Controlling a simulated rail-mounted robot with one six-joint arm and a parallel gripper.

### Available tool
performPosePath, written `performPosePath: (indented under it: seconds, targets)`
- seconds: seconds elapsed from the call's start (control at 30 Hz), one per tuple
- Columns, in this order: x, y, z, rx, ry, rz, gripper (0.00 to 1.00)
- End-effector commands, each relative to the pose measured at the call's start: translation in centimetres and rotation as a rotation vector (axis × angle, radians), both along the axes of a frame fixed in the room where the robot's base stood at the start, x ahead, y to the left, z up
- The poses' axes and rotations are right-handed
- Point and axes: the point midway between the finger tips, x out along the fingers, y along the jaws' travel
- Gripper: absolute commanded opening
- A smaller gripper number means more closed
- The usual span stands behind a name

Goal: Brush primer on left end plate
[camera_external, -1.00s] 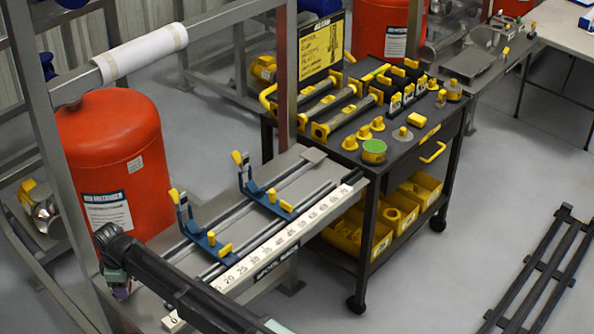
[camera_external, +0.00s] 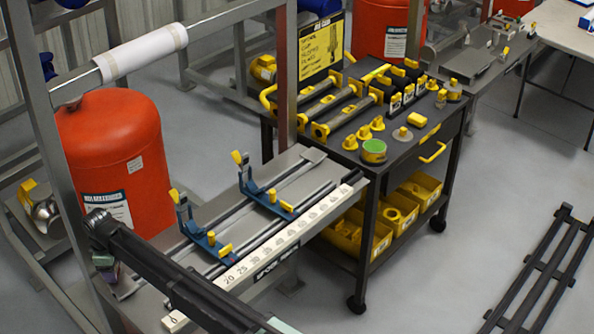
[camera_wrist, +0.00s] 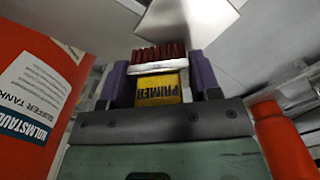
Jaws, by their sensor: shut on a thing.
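My gripper (camera_wrist: 160,85) is shut on a primer brush, with its purple fingers on either side of the yellow handle marked PRIMER (camera_wrist: 158,90). The brush has a metal ferrule and dark red bristles (camera_wrist: 158,52) pointing up in the wrist view. A pale metal piece with a pointed lower edge (camera_wrist: 190,18) shows just beyond the bristles. I cannot tell whether it is the left end plate or whether the bristles touch it. In the external view my gripper is mostly hidden behind my dark arm at lower left, and the brush does not show.
An orange-red tank (camera_external: 115,150) stands close to my arm and also shows in the wrist view (camera_wrist: 35,100). A metal bench with two blue clamps (camera_external: 205,235) and a ruler strip (camera_external: 285,240) lies beside my arm. A black tool cart (camera_external: 335,165) stands beyond it.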

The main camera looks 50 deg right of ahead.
Motion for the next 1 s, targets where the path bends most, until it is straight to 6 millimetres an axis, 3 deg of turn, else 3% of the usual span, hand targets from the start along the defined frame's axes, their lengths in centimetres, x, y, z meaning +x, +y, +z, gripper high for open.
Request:
performPosePath:
  seconds: [0.87, 1.0]
  targets:
    - [-7.8, 0.4, 0.0, 0.0, 0.0, 0.001, 0.38]
    - [-7.5, 0.4, 2.0, 0.0, 0.0, 0.001, 0.38]
